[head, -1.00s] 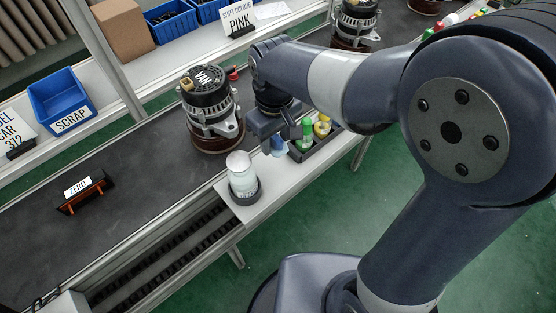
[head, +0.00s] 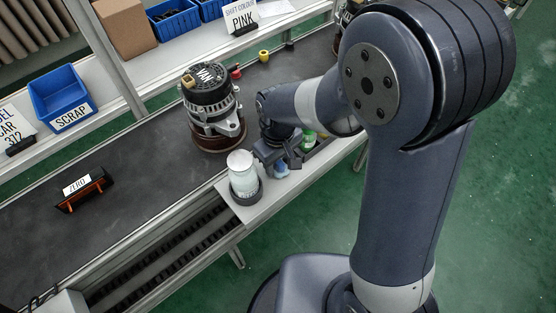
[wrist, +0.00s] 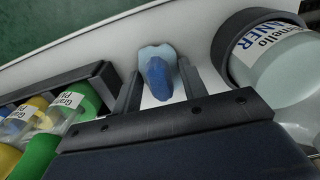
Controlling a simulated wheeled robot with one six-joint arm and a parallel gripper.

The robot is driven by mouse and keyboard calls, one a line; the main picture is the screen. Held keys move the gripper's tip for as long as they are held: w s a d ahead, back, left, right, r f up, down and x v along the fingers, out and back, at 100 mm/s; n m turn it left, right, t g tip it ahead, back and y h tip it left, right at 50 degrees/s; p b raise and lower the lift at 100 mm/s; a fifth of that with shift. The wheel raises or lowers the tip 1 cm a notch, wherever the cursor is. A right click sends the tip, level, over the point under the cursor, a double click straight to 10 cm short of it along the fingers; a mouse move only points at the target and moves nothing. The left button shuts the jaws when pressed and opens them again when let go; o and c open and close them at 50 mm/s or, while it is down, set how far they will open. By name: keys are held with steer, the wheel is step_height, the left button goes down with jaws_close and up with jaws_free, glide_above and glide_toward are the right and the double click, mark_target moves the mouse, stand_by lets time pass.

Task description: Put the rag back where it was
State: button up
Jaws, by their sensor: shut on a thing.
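The rag (wrist: 157,77) is a small blue bunched cloth with a paler blue end. My gripper (wrist: 160,88) is shut on it, with one dark finger on each side in the wrist view. In the head view my gripper (head: 280,161) hangs over the white side shelf (head: 258,205), and a bit of the blue rag (head: 282,171) shows below it. The rag is between the jar and the bottle tray. I cannot tell whether it touches the shelf.
A clear jar (head: 243,178) in a dark round holder stands close left of my gripper. A dark tray (wrist: 103,78) of capped bottles lies on the other side. An alternator (head: 211,105) stands behind on the belt. The shelf's front edge is near.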

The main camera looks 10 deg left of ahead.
steer(key=shift+f, duration=0.2)
steer(key=o, duration=1)
steer(key=shift+r, duration=0.1)
step_height(320, 180, up, 12)
steer(key=shift+r+p, duration=0.15)
steer(key=shift+p, duration=0.3)
steer(key=shift+o, duration=0.4)
